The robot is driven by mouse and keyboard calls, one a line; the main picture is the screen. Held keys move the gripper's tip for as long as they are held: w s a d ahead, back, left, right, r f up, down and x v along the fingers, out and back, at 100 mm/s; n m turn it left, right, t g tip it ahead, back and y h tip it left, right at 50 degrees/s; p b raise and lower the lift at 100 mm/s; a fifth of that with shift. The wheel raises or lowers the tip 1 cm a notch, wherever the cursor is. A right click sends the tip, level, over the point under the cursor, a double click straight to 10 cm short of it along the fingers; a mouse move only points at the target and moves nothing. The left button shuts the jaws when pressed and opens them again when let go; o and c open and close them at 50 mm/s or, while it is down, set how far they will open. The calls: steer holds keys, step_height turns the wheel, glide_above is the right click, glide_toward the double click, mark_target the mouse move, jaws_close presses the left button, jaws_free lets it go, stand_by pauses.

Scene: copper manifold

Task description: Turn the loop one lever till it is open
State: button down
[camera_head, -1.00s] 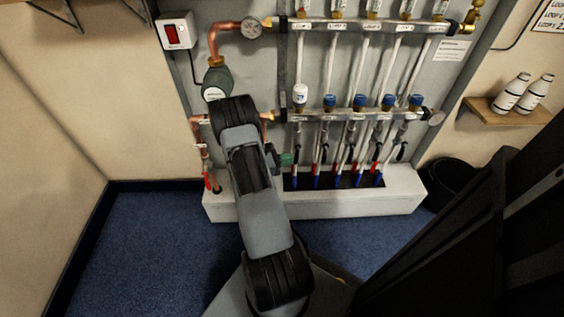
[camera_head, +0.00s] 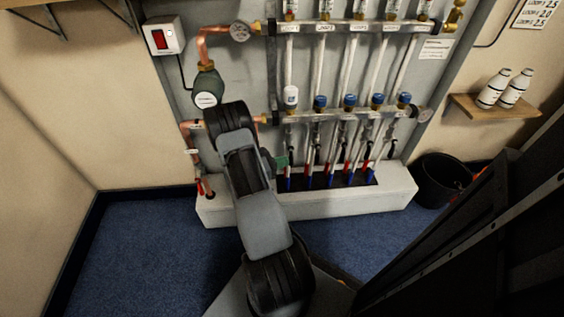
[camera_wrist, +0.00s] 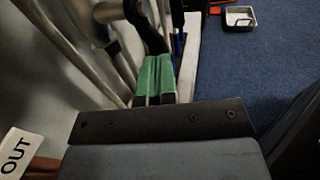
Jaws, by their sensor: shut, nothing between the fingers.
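My gripper shows its green fingers in the wrist view (camera_wrist: 155,80), shut with nothing between them. In the head view the green fingers (camera_head: 281,162) stand just left of the first loop's pipes, below the lower manifold bar (camera_head: 330,115). In the wrist view a black curved handle (camera_wrist: 147,28), which looks like a loop lever, lies just beyond the fingertips. I cannot tell whether they touch. In the head view the loop one lever is too small and partly hidden to read its angle. A white cap (camera_head: 291,98) tops the first loop; the others have blue caps.
A white plinth (camera_head: 395,192) runs below the pipes. A green pump (camera_head: 207,86) and copper pipes are at the left. A black bin (camera_head: 440,182) and a shelf with two bottles (camera_head: 503,88) are at the right. Blue floor is clear at the left.

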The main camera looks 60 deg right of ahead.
steer(key=shift+s+d, duration=0.15)
steer(key=shift+d, duration=0.1)
steer(key=f+p+v, duration=0.1)
steer(key=p+v, duration=0.2)
steer(key=v, duration=1.2)
steer(key=s+a+r+m+t+y+p, duration=0.2)
steer(key=a+r+p, duration=0.6)
steer(key=r, duration=1)
steer(key=s+a+r+m+t+y+p, duration=0.2)
steer(key=a+r+m+t+y+p, duration=0.3)
steer(key=r+p, duration=0.7)
steer(key=s+a+r+m+t+y+p, duration=0.3)
steer(key=a+r+t+y+p, duration=0.3)
steer(key=r, duration=1.9)
steer(key=a+y+p, duration=0.1)
steer(key=a+p, duration=0.3)
steer(key=a, duration=0.3)
steer(key=shift+t+p, duration=0.3)
